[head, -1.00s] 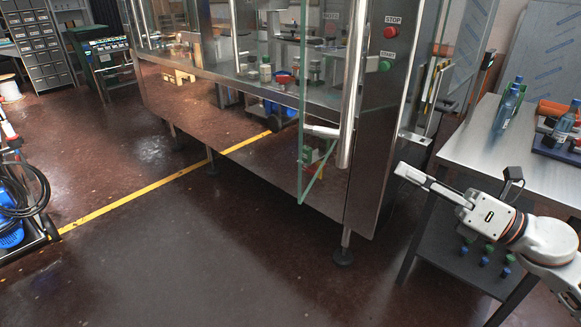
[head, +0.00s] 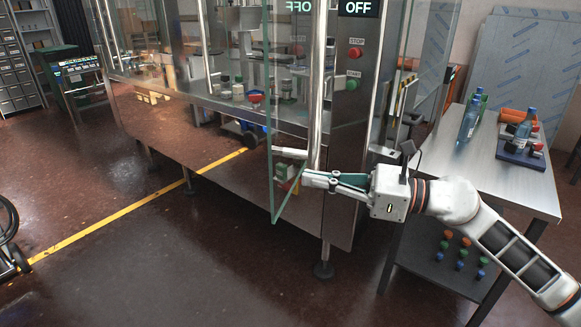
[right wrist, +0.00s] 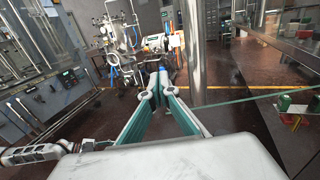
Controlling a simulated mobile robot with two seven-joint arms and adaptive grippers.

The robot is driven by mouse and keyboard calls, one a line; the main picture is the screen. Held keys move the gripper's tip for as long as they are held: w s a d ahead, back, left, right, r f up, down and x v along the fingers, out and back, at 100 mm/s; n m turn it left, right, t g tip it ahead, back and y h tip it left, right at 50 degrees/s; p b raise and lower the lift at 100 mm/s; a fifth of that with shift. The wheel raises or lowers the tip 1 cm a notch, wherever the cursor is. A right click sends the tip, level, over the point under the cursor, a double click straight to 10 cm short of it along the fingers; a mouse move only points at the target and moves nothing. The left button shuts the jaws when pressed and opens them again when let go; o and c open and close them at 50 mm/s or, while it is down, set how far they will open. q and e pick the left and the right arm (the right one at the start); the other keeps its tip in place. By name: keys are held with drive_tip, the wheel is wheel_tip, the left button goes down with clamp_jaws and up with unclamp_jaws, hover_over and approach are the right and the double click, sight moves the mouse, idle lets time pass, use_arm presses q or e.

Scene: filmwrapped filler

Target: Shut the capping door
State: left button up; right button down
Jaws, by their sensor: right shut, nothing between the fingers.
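The capping door (head: 283,110) is a clear glass panel with greenish edges. It stands open, swung out from the steel machine towards me. Its long vertical steel handle (head: 318,85) is near the steel post. My right gripper (head: 309,180) is shut and empty, pointing left by the handle's lower end. In the right wrist view the shut fingers (right wrist: 157,92) are left of a vertical steel bar (right wrist: 190,50) that looks like the handle. Whether they touch it or the glass I cannot tell. My left gripper is not seen in the head view.
The steel post carries a red stop button (head: 355,52) and a green start button (head: 351,85). A steel table (head: 500,175) with bottles (head: 469,120) stands at right, close to my right arm. The floor (head: 150,270) in front of the machine is clear.

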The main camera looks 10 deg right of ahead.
sight(275, 172)
drive_tip(key=p+x, duration=0.1)
drive_tip(key=x, duration=0.3)
drive_tip(key=shift+r, duration=0.15)
drive_tip(key=shift+w+a, duration=0.35)
drive_tip(key=shift+a, duration=0.2)
